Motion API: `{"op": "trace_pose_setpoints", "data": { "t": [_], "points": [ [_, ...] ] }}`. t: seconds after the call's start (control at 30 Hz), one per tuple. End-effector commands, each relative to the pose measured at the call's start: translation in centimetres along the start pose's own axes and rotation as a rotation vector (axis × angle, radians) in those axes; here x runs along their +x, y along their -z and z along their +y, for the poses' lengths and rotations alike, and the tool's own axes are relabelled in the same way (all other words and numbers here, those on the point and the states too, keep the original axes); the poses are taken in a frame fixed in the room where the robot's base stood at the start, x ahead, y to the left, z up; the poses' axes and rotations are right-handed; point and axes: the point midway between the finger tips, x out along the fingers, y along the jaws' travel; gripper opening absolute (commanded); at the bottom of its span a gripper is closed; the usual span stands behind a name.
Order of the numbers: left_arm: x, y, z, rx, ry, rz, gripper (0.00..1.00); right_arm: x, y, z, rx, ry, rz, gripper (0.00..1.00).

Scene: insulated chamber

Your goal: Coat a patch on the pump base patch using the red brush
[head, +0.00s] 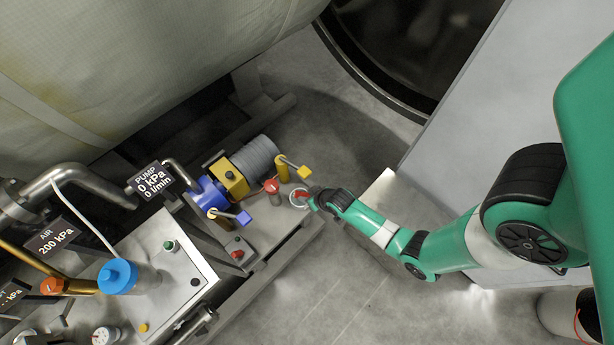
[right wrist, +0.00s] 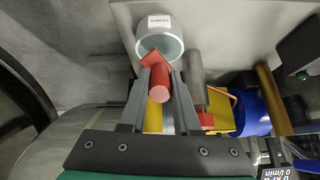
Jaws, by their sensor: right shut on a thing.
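The red brush (right wrist: 159,84) is between the two grey fingers of my right gripper (right wrist: 161,74) in the right wrist view, and the gripper is shut on it. The brush's red far end is over the mouth of a white round pot (right wrist: 170,24) with a label. I cannot tell whether it touches the inside. In the head view my right gripper (head: 314,200) is at the pot (head: 293,199), by the right edge of the pump base (head: 284,222). The blue and yellow pump (head: 211,193) stands left of it. I cannot make out the patch. My left gripper is not in view.
A yellow-handled post (head: 283,172) and a red-capped post (head: 272,187) stand between pump and pot. A panel with a blue-capped cylinder (head: 118,277) is at lower left. A large pale tank (head: 140,70) is above. The floor (head: 330,290) below the base is clear.

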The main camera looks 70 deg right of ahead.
Motion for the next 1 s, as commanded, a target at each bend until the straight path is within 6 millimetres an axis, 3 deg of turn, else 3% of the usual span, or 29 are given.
{"op": "trace_pose_setpoints", "data": {
  "t": [1.0],
  "points": [
    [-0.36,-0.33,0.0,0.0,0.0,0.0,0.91,0.63,-0.42,0.06,0.0,0.0,0.0,0.0]
  ]
}}
